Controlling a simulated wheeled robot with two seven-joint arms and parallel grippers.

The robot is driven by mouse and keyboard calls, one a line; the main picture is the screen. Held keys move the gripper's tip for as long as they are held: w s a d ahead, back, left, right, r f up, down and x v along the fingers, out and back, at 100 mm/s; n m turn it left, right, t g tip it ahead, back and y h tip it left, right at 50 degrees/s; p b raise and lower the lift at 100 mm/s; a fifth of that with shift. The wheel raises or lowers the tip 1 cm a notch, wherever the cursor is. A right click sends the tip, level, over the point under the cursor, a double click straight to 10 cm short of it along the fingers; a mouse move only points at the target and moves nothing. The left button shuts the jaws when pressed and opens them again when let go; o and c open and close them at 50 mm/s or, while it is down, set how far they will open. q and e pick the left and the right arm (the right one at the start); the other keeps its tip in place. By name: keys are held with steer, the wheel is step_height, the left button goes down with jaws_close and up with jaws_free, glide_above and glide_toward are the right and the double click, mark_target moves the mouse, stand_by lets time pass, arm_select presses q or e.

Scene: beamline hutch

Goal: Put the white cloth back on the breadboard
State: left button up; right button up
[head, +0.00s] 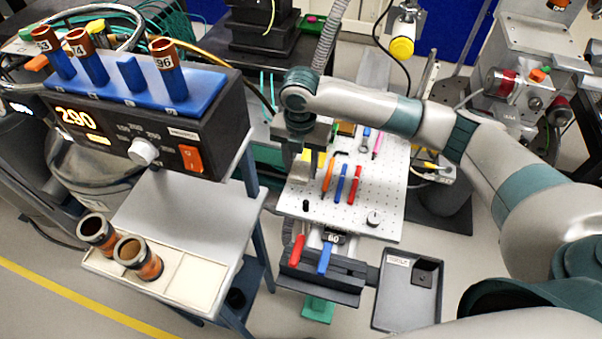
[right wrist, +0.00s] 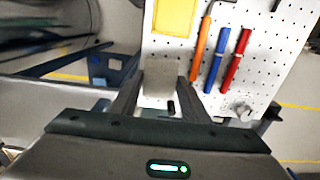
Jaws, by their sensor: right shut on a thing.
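The white breadboard (head: 390,215), dotted with holes, lies flat in the middle of the head view; it also shows in the right wrist view (right wrist: 276,75). My right gripper (head: 308,172) is over its left edge, pointing down. In the right wrist view its fingers (right wrist: 160,88) are shut on a small, pale grey-white piece (right wrist: 160,76), which looks like the white cloth. The gripper mostly hides this piece in the head view. I cannot tell whether it touches the board. My left gripper is not in view.
Orange (head: 328,174), blue (head: 341,184) and red (head: 355,186) tools lie on the board, with a yellow pad (right wrist: 175,16) behind them. A dark tray (head: 408,290) is at the front right. A bench with a heater box (head: 150,120) stands left.

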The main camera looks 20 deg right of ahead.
mark_target(301, 170)
steer(key=shift+f+p, duration=0.8)
steer(key=shift+f, duration=1.2)
steer(key=shift+f, duration=0.15)
steer(key=o, duration=1)
step_height(301, 170, up, 12)
steer(key=b, duration=0.3)
